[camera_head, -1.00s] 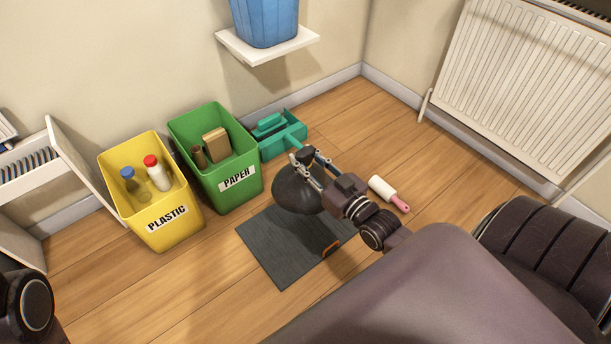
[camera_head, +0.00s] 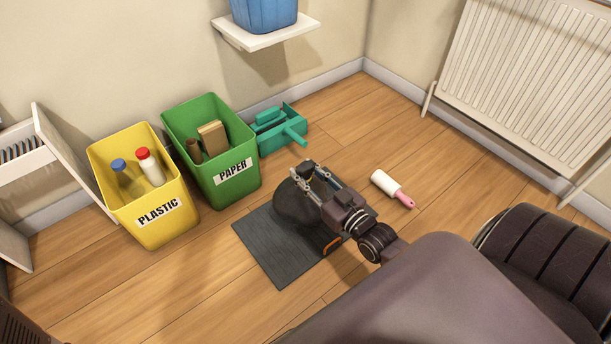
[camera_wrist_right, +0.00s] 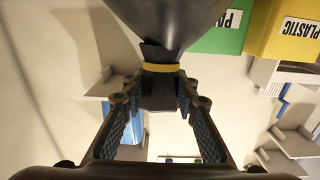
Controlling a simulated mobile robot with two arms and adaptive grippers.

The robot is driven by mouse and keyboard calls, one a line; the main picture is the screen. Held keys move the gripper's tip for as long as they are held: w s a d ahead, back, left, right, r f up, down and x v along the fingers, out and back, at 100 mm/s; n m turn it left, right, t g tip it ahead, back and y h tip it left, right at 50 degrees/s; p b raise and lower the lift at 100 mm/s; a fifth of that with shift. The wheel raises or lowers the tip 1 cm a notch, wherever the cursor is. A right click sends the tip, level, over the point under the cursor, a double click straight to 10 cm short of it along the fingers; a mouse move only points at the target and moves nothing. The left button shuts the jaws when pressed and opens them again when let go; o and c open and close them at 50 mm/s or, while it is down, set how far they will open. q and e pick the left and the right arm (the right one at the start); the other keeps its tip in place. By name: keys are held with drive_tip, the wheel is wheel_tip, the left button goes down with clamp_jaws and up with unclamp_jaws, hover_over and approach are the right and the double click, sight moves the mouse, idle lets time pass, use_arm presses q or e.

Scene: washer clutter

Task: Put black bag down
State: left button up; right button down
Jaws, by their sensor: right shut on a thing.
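The black bag (camera_head: 294,208) is a round, dark sack that hangs below my right gripper (camera_head: 308,172). In the head view it overlaps the upper part of the dark grey mat (camera_head: 272,254); I cannot tell whether it touches it. In the right wrist view, the gripper fingers (camera_wrist_right: 160,96) are shut on the gathered neck of the bag (camera_wrist_right: 170,18), next to a yellow tie (camera_wrist_right: 160,67). The gripper and wrist hide the right part of the bag and some of the mat. My left gripper is not in view.
A green PAPER bin (camera_head: 215,185) and yellow PLASTIC bin (camera_head: 160,225) stand left of the mat. A teal caddy (camera_head: 280,135) is behind, and a lint roller (camera_head: 391,188) lies to the right. A blue bin (camera_head: 264,14) stands on a wall shelf (camera_head: 265,38). Bare floor lies in front.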

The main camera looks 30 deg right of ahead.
drive_tip(key=shift+r, duration=0.1)
drive_tip(key=c, duration=1.9)
unclamp_jaws()
drive_tip(key=shift+f, duration=0.2)
drive_tip(key=o, duration=0.4)
